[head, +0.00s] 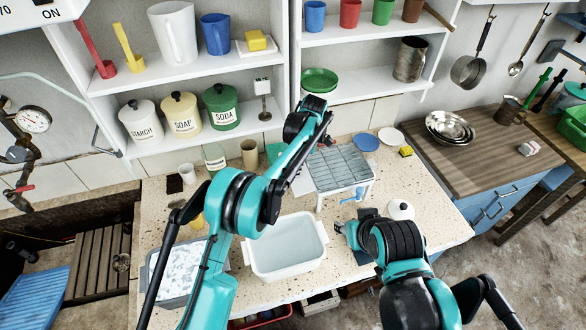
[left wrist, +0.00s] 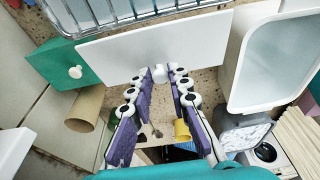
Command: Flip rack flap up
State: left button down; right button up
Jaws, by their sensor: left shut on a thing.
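The dish rack (head: 340,168) stands on the speckled counter, with a grey slatted top and white frame. Its slats also show at the top of the left wrist view (left wrist: 120,14). A plain white flap (left wrist: 120,52) lies along the rack's near edge there; in the head view part of a white panel (head: 303,183) shows at the rack's left side, mostly behind my left arm. My left gripper (left wrist: 159,76) has its fingertips closed around a small white tab at the flap's edge. Its fingertips are hidden in the head view. My right gripper (head: 345,232) is low over the counter, right of the white basin.
The white basin (head: 285,247) stands front centre, with a suds-filled tub (head: 182,270) left of it. Shelves hang above.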

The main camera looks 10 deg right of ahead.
aim_at(305, 170)
pick_arm(q)
jog(key=shift+w+d+r+y, duration=0.1)
jog(key=shift+d+r+y, duration=0.1)
jog(key=shift+y, duration=0.3)
jog(key=shift+w+d+r+y, duration=0.1)
jog(key=shift+r+y, duration=0.1)
jog(key=shift+y, duration=0.3)
jog(key=c, duration=1.4)
grip_release()
jog(key=shift+d+r, duration=0.15)
jog(key=shift+r, duration=0.15)
jog(key=shift+w+v, duration=0.15)
jog(key=shift+v, duration=1.6)
jog(key=shift+w+v, duration=0.2)
jog(key=shift+v, duration=1.55)
